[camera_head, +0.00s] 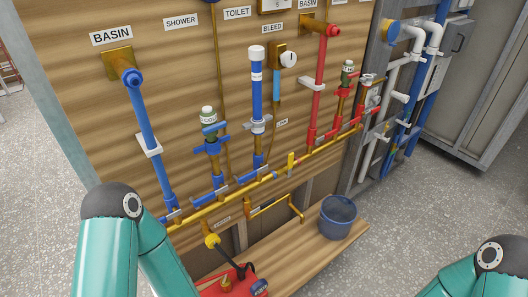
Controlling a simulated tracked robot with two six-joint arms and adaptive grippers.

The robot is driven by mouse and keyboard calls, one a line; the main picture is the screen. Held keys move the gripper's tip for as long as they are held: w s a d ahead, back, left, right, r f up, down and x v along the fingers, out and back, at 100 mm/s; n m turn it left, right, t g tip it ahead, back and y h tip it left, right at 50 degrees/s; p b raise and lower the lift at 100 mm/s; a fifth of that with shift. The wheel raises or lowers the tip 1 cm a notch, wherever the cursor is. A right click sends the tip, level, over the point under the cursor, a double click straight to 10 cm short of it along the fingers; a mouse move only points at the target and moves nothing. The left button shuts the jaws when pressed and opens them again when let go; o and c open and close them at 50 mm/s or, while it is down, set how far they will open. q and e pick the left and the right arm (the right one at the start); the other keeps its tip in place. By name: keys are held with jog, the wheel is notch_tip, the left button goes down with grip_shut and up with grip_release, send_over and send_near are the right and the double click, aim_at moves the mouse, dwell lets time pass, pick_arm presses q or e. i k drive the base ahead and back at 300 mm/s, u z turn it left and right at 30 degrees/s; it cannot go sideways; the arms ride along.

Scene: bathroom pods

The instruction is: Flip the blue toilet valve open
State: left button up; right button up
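A wooden wall panel carries blue pipes, red pipes and a sloping brass and blue manifold. A TOILET label (237,13) is at the top of the panel. A vertical blue pipe with a white cap (257,90) runs down to the manifold below and right of that label. Small blue valve parts sit along the manifold, one near the foot of this pipe (258,172) and others to its left. I cannot tell for sure which is the toilet valve, nor its handle position. Only teal upper parts of my two arms show, at bottom left and bottom right; both grippers are out of view.
A green-labelled fitting with blue parts (211,133) stands left of the capped pipe. Red pipes (319,80) are to the right. A blue bucket (338,217) and a red device (232,285) are on the wooden base.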

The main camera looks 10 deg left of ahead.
aim_at(248, 177)
jog(key=u, duration=1.1)
jog(key=k, duration=1.05)
jog(key=z, duration=1.25)
jog(key=i, duration=1)
jog(key=u, duration=0.05)
